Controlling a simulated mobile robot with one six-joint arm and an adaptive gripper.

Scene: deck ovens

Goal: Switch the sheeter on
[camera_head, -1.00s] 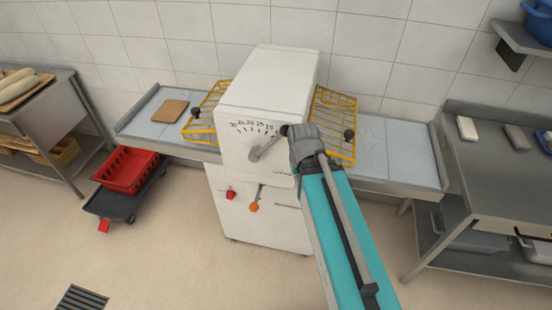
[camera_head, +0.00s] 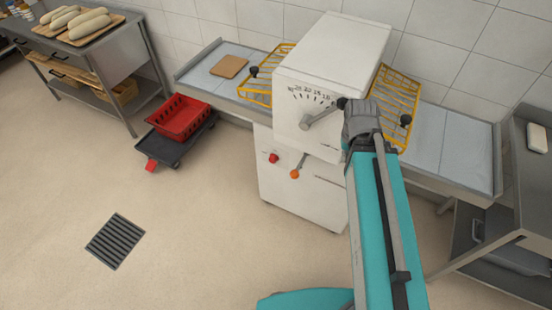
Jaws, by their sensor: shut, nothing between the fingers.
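The sheeter (camera_head: 330,60) is a white machine against the tiled wall, with a number scale and a grey lever (camera_head: 318,118) on its upper front. Below, a red knob (camera_head: 273,157) and an orange-tipped lever (camera_head: 296,172) sit on the lower front. Yellow wire guards (camera_head: 396,98) stand on both sides over the grey-blue belts. My gripper (camera_head: 350,105) is at the right part of the sheeter's front, near the dark knob end of the grey lever. My grey wrist hides its fingers, so I cannot see whether it touches the lever.
A red crate (camera_head: 178,118) sits on a dark dolly (camera_head: 177,145) at the left. A table (camera_head: 110,65) with loaves stands at the upper left. A steel table (camera_head: 520,200) is at the right. A floor drain (camera_head: 115,241) lies in the clear floor at front left.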

